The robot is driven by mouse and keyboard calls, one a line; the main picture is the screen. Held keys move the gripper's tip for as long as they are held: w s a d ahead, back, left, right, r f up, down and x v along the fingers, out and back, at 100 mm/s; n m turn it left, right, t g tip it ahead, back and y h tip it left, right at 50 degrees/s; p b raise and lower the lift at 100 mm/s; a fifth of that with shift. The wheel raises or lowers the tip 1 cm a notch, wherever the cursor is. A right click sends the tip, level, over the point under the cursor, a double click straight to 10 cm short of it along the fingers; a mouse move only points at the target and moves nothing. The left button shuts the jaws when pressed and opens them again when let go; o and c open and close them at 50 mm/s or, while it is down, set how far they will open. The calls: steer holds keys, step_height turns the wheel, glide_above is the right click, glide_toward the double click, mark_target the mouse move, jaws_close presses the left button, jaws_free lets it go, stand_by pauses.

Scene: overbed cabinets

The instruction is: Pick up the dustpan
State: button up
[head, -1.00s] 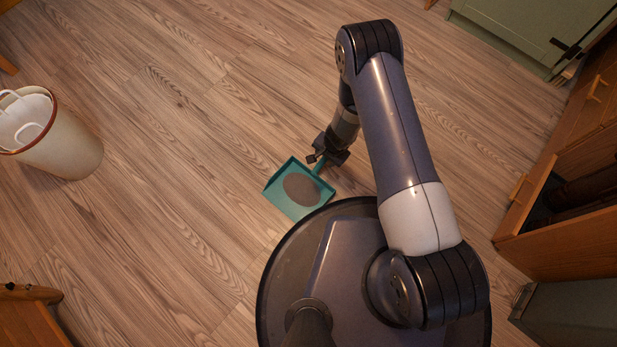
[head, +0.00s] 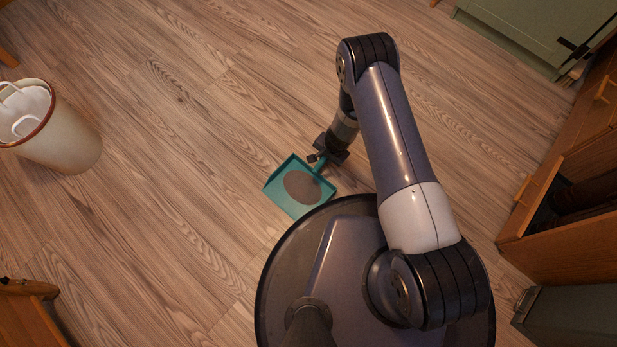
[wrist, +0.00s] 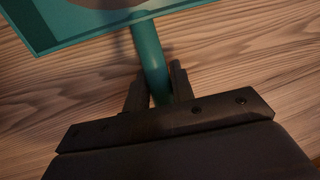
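The teal dustpan (head: 277,189), with a round brown-grey patch on its pan, is just in front of my round base in the head view. Its handle points up and right to my gripper (head: 318,158). In the wrist view the dustpan's teal handle (wrist: 149,52) runs down between the two dark fingers of my gripper (wrist: 158,88). The fingers sit close against both sides of the handle, and my gripper looks shut on it. The pan's edge shows at the top. I cannot tell how far the pan is above the floor.
A cream bin (head: 68,140) with a brown rim stands at the left. A wooden cabinet with an open drawer (head: 530,215) is at the right. A green cabinet (head: 530,30) is at the top right. Wood furniture (head: 30,310) is at bottom left. The middle floor is clear.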

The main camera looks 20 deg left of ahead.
jaws_close()
steer(key=shift+r, duration=0.1)
step_height(320, 180, up, 10)
steer(key=p, duration=0.5)
